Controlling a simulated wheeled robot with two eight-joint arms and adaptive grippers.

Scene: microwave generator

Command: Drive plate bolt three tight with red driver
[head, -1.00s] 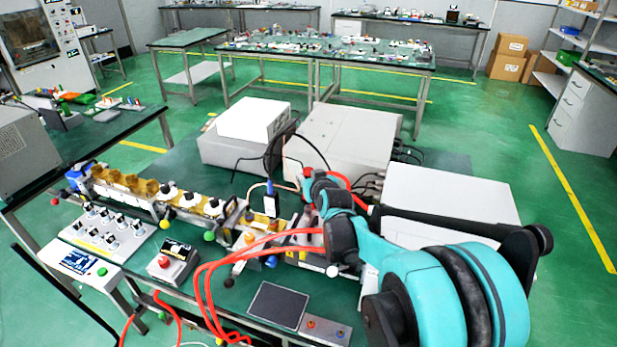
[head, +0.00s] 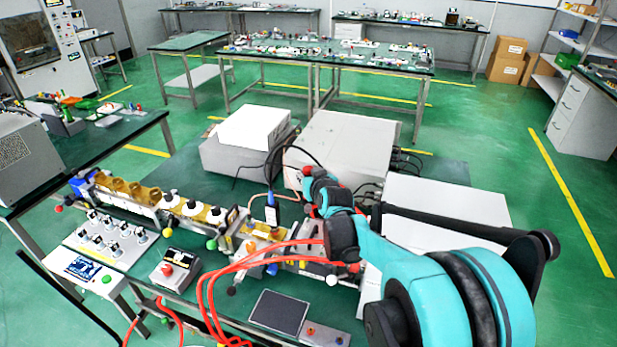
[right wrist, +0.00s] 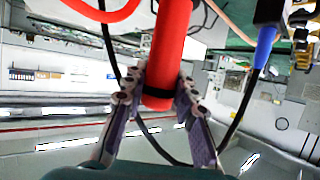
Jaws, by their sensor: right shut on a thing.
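The red driver (right wrist: 170,45) shows in the right wrist view as a thick red cylinder with a dark band near its lower end. My right gripper (right wrist: 162,88) is shut on it, with one finger on each side. In the head view my right arm reaches in from the right over the fixture, and a small patch of red shows by its wrist (head: 322,188). The gripper's fingers and the driver's tip are hidden or too small there. The fixture with a gold part (head: 262,232) stands below and left of the wrist. I cannot make out plate bolt three. My left gripper is out of view.
Orange hoses (head: 225,268) loop in front of the fixture. White boxes (head: 345,145) stand behind. A control box with a red button (head: 175,267) and a dark pad (head: 278,311) lie nearer.

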